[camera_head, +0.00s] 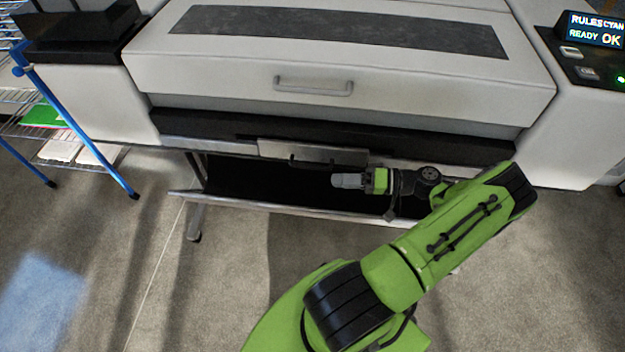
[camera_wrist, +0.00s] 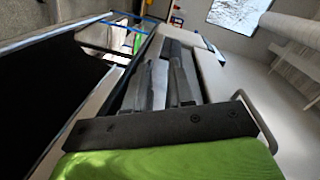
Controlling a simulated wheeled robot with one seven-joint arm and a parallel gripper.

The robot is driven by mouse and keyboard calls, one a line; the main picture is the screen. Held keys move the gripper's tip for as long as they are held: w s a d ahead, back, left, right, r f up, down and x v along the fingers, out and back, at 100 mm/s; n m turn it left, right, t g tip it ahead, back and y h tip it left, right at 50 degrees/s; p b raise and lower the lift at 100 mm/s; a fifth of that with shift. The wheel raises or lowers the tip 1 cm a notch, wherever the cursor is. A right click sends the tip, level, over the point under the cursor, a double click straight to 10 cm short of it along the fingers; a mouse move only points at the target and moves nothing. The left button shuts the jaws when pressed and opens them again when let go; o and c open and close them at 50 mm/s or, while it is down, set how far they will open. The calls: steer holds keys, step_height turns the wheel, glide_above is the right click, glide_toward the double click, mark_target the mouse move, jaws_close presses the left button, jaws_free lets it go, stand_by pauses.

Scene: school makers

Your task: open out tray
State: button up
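A wide white printer fills the top of the head view. A flat silver panel (camera_head: 313,151) with small dark tabs sits at the middle of its front, below the black slot. It may be the out tray, but I cannot tell for sure. A black sling with a pale front bar (camera_head: 250,202) hangs lower under the printer. My gripper (camera_head: 347,180) points left, in front of and just below the panel's right end, seemingly apart from it. In the wrist view my gripper (camera_wrist: 168,75) shows two grey fingers close together. I see nothing clearly held between them.
The printer's lid has a grey handle (camera_head: 313,85) above the slot. A control panel (camera_head: 592,45) reading "READY OK" is at the right. A wire rack (camera_head: 70,125) with blue posts stands at the left. The carpet floor in front is clear.

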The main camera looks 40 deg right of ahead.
mark_target(312, 166)
steer(key=s+d+f+m+t+h+b, duration=0.2)
steer(key=s+d+f+m+t+h, duration=0.15)
steer(key=s+f+t, duration=0.2)
steer(key=shift+n+t+h, duration=0.25)
steer(key=shift+n+t, duration=0.1)
steer(key=x, duration=1.6)
steer(key=shift+w+d, duration=0.15)
steer(key=shift+w, duration=0.1)
jaws_close()
